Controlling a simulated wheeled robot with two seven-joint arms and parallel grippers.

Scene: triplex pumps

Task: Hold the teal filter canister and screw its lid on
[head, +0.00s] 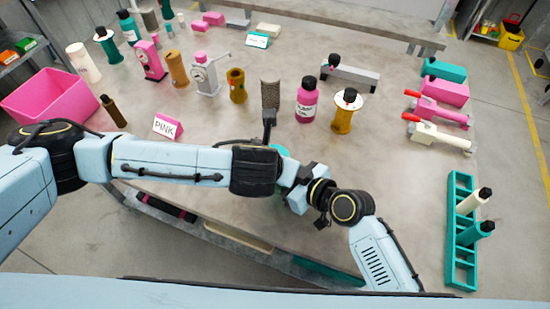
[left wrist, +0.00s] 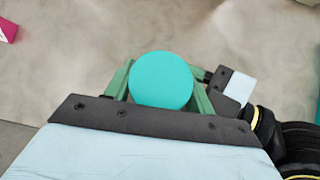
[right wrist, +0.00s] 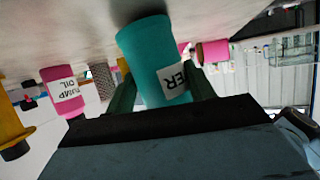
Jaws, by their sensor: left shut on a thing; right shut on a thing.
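The teal filter canister (right wrist: 148,50) shows upside down in the right wrist view, with a white label ending in "ER". My right gripper (right wrist: 162,92) is shut around its side, one finger on each side. A round, plain teal top (left wrist: 161,80), which looks like the lid seen end-on, fills the left wrist view's middle. My left gripper (left wrist: 160,84) is shut on it between green fingers. In the head view only a teal sliver (head: 281,151) shows behind my arms. The seam between lid and canister is hidden, so I cannot tell how they meet.
A pink bottle (head: 307,100) and a yellow-brown spool-like part (head: 344,118) stand beyond my grippers. A pink "PINK" sign (head: 168,126) and pink bin (head: 48,96) are at left. A teal rack (head: 459,266) stands at right.

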